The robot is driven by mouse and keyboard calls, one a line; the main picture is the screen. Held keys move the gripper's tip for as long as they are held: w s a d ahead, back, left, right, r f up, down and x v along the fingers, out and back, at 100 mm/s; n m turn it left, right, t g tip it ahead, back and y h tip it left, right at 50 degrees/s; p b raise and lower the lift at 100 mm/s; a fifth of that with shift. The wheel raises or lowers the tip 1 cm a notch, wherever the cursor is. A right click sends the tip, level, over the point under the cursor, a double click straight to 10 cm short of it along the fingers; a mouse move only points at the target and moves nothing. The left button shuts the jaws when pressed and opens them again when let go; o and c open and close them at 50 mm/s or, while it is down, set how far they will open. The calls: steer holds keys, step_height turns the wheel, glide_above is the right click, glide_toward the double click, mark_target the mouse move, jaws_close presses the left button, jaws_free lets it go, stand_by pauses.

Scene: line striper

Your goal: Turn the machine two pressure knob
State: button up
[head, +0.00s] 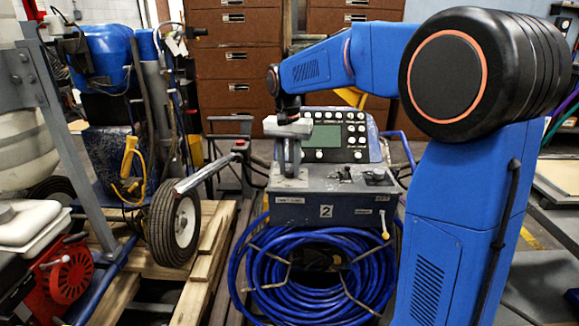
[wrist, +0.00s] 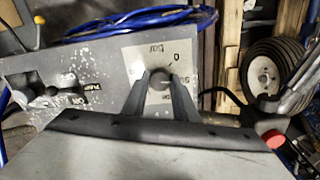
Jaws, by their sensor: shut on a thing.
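Machine two (head: 315,196) is a grey control box with a "2" label on its front, in the middle of the head view. My gripper (head: 290,172) points down onto the left part of its top. In the wrist view my gripper (wrist: 160,84) has its two grey fingers shut on the sides of a small dark round pressure knob (wrist: 159,78). The knob sits on a pale dial plate (wrist: 183,57) marked "bar", with a 0 and other figures partly covered by the fingers. In the head view the fingers hide the knob.
An upright display panel (head: 327,134) with several white knobs stands behind the box top. Small levers (head: 376,176) sit to the right. A coiled blue hose (head: 275,285) hangs below. A wheeled machine with a tyre (head: 175,226) stands on a pallet at left.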

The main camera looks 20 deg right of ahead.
mark_target(288, 171)
steer(key=n, duration=1)
steer(key=shift+n, duration=0.3)
stand_by(0.4)
steer(key=o, duration=1.1)
steer(key=shift+c, duration=0.2)
step_height(288, 171, up, 17)
steer(key=shift+s+a+r, duration=0.15)
steer(key=shift+a+r, duration=0.05)
steer(key=shift+a, duration=0.05)
